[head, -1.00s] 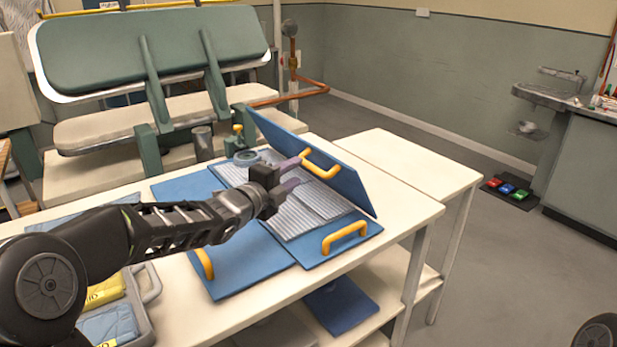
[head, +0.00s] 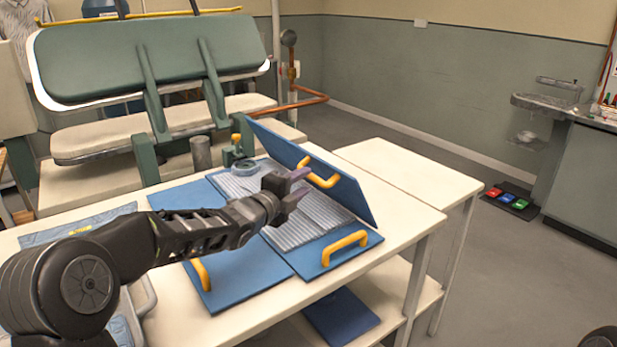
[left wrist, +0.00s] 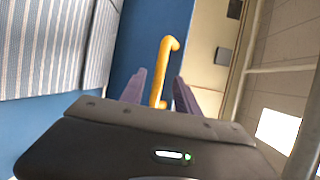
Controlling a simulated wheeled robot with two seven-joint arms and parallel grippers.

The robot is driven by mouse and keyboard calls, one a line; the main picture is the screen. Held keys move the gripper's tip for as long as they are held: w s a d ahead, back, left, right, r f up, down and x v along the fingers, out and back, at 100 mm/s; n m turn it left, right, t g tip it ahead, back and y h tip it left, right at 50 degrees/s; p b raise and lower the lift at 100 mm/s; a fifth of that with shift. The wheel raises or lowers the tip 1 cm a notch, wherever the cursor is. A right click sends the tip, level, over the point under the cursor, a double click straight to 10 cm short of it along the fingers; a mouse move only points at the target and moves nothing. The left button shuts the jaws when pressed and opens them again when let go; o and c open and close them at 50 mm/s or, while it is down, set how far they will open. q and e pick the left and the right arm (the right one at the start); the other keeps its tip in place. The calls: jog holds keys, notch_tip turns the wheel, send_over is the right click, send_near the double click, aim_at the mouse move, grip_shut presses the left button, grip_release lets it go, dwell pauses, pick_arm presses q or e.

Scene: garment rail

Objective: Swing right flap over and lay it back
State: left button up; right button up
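The blue folding board (head: 232,278) lies on the white table, with a grey striped garment (head: 318,217) flat on it. Its right flap (head: 346,200) stands raised and tilted along the far right side of the board; it also shows in the left wrist view (left wrist: 130,45). A yellow handle (head: 318,175) sits on this flap. My left gripper (head: 300,184) is over the garment, at the near side of the flap. In the left wrist view its purple fingers (left wrist: 158,82) are apart, with the yellow handle (left wrist: 167,55) showing between and beyond them. Contact cannot be told. My right gripper is out of view.
Other yellow handles sit on the near panel (head: 345,246) and left panel (head: 202,273). A green press (head: 150,60) stands behind.

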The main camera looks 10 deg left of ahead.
aim_at(310, 178)
pick_arm(q)
jog(key=shift+p+x, duration=0.3)
jog(key=shift+x, duration=1.45)
jog(key=shift+c, duration=0.2)
grip_shut()
